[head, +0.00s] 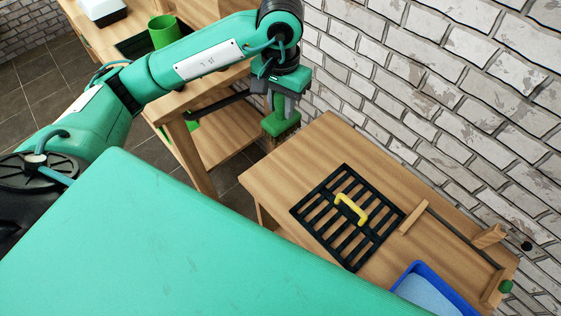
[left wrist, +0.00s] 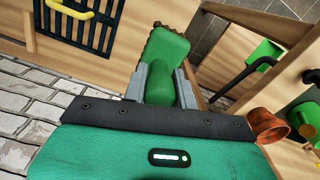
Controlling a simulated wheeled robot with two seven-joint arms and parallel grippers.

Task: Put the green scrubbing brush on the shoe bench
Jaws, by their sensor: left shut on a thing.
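My left gripper (head: 281,105) is shut on the green scrubbing brush (head: 281,124). In the left wrist view, the green brush (left wrist: 166,62) sits between the two grey fingers (left wrist: 160,84), with brown bristles along its left side. In the head view the brush hangs beside the far left corner of a low wooden bench (head: 290,160), which I take to be the shoe bench. It appears over the gap between this bench and another wooden unit. My right gripper is not in view.
The bench holds a black slatted grate (head: 322,220), a yellow handle (head: 350,209) and a blue tray (head: 420,268). The bench's left end looks clear. A brick wall (head: 420,100) stands behind. A wooden unit (head: 190,115) at left carries a green pot (head: 163,31).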

